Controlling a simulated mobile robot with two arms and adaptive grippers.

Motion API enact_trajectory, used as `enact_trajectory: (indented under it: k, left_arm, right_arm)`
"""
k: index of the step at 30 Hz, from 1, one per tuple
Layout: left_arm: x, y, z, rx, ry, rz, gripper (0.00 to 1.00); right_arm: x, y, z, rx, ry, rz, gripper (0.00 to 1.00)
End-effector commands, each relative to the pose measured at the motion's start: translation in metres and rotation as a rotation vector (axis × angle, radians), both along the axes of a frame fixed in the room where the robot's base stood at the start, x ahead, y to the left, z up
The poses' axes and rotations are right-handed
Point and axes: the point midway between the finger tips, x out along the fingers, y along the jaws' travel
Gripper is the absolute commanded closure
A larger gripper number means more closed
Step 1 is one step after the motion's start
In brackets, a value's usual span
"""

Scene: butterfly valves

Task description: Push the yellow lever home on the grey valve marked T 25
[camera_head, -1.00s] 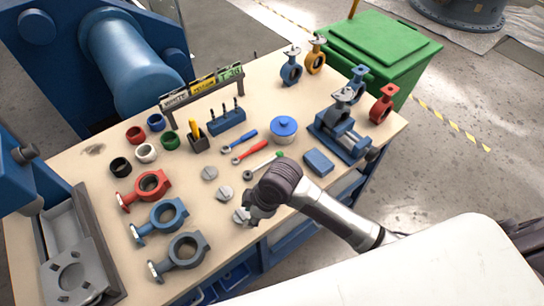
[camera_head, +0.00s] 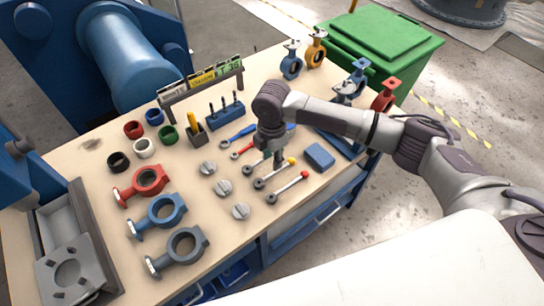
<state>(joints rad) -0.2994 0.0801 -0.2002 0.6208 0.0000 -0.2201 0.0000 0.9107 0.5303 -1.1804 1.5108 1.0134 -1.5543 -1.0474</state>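The yellow-tipped lever (camera_head: 275,173) lies on the workbench, just under and in front of my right gripper (camera_head: 276,160). The gripper points down at the tools; its fingers are small and partly hidden, so I cannot tell whether they hold anything. A grey valve body (camera_head: 177,252) lies flat at the bench's near left. No T 25 mark is legible on either valve. My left gripper is out of view.
A red-tipped lever (camera_head: 288,187) lies nearer the edge. Grey discs (camera_head: 223,187) lie left of the levers; a blue box (camera_head: 319,157) lies right. Red (camera_head: 142,186) and blue (camera_head: 157,215) valve bodies lie left. A card rack (camera_head: 203,83) stands behind a blue tool holder (camera_head: 226,115).

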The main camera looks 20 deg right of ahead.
Motion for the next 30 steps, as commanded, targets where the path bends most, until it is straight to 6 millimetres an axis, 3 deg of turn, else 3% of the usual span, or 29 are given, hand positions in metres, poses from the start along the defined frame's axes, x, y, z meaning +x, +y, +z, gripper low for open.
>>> enact_trajectory:
  k: [1,9,18,28,30]
  left_arm:
    - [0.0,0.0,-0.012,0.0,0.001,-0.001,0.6]
    - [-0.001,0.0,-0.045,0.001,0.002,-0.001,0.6]
    - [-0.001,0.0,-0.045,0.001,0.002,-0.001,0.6]
    - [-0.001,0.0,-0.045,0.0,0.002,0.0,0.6]
    - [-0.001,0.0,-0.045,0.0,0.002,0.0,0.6]
  right_arm:
    - [0.0,0.0,-0.012,0.0,0.0,0.0,0.65]
    - [0.0,0.0,-0.042,0.0,-0.001,0.0,0.65]
    - [0.0,0.001,-0.065,0.001,0.0,-0.001,0.65]
    - [0.0,0.001,-0.069,0.001,-0.001,-0.001,0.65]
    - [0.0,0.001,-0.069,0.001,-0.001,-0.001,0.73]
